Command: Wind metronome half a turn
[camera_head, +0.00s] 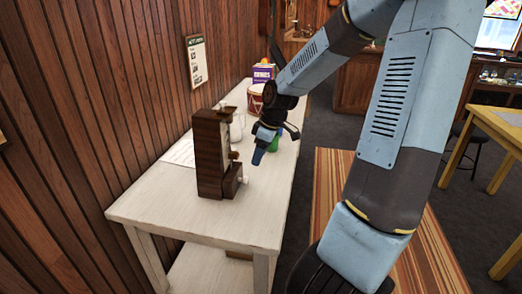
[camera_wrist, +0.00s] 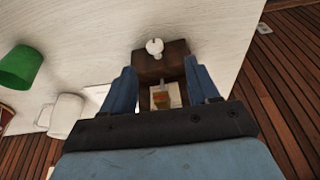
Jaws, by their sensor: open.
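The metronome (camera_head: 211,155) is a tall dark wooden case standing upright near the front of the white table. A pale winding key (camera_head: 243,180) sticks out low on its right side. My gripper (camera_head: 261,156) is above the table to the right of the metronome, pointing down, apart from the key. In the wrist view, my open gripper (camera_wrist: 161,76) has its two blue fingers on either side of the dark metronome (camera_wrist: 177,56) as seen from above. The white key (camera_wrist: 154,47) shows beyond the fingertips, with nothing held.
The white table (camera_head: 165,208) runs along a wood-panelled wall. A white jug (camera_head: 237,128), a drum (camera_head: 255,99) and a purple box (camera_head: 263,74) stand farther back. A green cup (camera_wrist: 20,68) is left in the wrist view. The table's front is clear.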

